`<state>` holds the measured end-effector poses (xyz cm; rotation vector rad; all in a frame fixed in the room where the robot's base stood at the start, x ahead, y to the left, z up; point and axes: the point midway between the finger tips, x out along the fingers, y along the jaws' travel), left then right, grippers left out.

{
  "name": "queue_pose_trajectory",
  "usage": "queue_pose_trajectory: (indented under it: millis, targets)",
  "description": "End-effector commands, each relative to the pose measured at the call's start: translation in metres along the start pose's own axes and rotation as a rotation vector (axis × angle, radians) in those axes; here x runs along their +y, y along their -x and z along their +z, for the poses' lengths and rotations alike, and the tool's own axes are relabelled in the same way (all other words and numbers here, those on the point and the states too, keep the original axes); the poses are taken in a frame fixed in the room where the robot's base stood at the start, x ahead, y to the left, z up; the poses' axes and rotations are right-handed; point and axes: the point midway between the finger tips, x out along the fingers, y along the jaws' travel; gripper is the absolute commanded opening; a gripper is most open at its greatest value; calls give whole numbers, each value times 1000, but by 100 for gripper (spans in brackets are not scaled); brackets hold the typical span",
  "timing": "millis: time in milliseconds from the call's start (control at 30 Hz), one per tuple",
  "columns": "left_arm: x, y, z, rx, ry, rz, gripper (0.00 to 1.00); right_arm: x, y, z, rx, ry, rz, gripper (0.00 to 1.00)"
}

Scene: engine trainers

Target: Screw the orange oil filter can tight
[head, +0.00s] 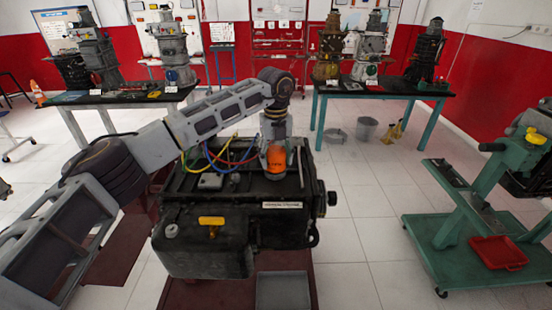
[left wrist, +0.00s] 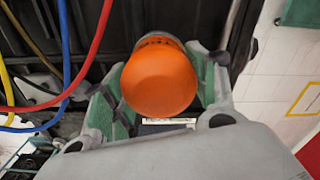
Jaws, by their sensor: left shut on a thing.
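The orange oil filter can (head: 276,158) stands upright on top of the black engine block (head: 205,235), near its right back part. In the left wrist view the can (left wrist: 160,80) shows its rounded orange end, with a grey ring behind it. My left gripper (head: 276,145) comes down on the can from above. In the left wrist view its green-padded fingers (left wrist: 165,95) sit on both sides of the can and are shut on it. The can's seat on the engine is mostly hidden. My right gripper is not in view.
Red, blue and yellow cables (head: 222,155) loop beside the can on the left. The engine sits on a dark red stand with a grey tray (head: 284,291) in front. A green stand (head: 470,220) is at the right, and benches with engines (head: 385,88) stand behind. White floor lies between.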

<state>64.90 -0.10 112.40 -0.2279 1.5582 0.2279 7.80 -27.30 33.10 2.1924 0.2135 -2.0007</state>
Motion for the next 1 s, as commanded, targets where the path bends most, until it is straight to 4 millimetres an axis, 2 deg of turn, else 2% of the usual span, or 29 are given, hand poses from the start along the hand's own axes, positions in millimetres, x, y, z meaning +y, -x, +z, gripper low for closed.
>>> queue_pose_trajectory:
  millis: [233, 1000]
  targets:
    - [1, 1, 1, -3, -197, -1, 34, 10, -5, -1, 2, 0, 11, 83]
    - [3, 1, 2, -3, -811, 0, 34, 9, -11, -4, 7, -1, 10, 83]
